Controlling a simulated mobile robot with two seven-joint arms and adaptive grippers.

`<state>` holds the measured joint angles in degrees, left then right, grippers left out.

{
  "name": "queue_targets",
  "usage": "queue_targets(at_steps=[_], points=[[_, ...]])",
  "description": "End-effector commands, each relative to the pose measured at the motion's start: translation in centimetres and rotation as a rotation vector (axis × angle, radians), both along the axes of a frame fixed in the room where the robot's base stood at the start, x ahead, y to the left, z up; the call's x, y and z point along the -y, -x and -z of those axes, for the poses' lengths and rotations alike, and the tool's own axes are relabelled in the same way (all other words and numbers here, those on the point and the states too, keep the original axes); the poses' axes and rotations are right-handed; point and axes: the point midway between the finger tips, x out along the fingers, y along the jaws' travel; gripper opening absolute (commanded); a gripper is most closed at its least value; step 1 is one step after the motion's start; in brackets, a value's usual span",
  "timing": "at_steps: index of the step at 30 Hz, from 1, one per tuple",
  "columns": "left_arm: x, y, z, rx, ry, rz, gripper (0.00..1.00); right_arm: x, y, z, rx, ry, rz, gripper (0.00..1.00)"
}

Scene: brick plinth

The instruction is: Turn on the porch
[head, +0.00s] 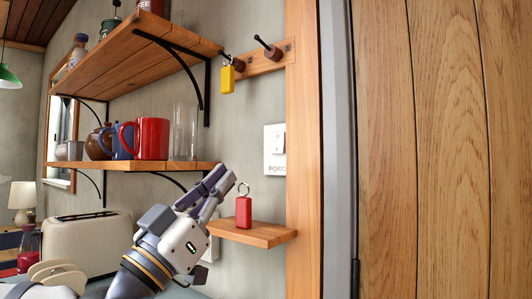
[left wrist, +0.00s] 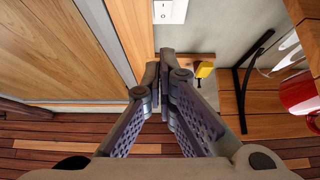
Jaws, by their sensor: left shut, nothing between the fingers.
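The porch switch (head: 278,139) is a white wall plate with a rocker, with part of a "PORC" label below it, beside the door frame. The plate also shows at the top edge of the left wrist view (left wrist: 170,11). My left gripper (head: 221,180) is shut and empty, below and left of the switch in the head view, apart from it in the picture. In the left wrist view its fingertips (left wrist: 166,58) are together, just below the plate in the picture. My right gripper is in neither view.
A small wooden ledge (head: 258,232) holds a red key fob (head: 243,211) close to my left gripper. A yellow fob (head: 228,79) hangs from a peg above. Shelves with mugs (head: 152,138) and a toaster (head: 85,241) are left. A wooden door (head: 430,150) is right.

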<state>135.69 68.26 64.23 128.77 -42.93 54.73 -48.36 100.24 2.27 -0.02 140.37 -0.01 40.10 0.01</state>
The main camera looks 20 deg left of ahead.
Motion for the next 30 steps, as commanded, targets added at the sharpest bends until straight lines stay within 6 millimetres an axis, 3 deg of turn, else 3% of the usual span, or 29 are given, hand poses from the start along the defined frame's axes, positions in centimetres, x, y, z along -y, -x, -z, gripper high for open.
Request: queue_targets(at_steps=[5,17,23,30], points=[[0.4,-1.0,-0.9,-0.001,-0.002,0.002,0.00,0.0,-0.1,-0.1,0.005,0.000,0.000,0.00],[2.8,-7.4,-6.1,-0.001,0.000,0.001,0.00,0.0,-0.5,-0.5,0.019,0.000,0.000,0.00],[3.8,-10.5,-5.3,-0.009,0.000,0.001,0.00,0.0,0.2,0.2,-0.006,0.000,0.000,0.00],[4.1,-11.2,-5.5,-0.004,0.000,0.001,0.00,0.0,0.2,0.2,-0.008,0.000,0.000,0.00]])
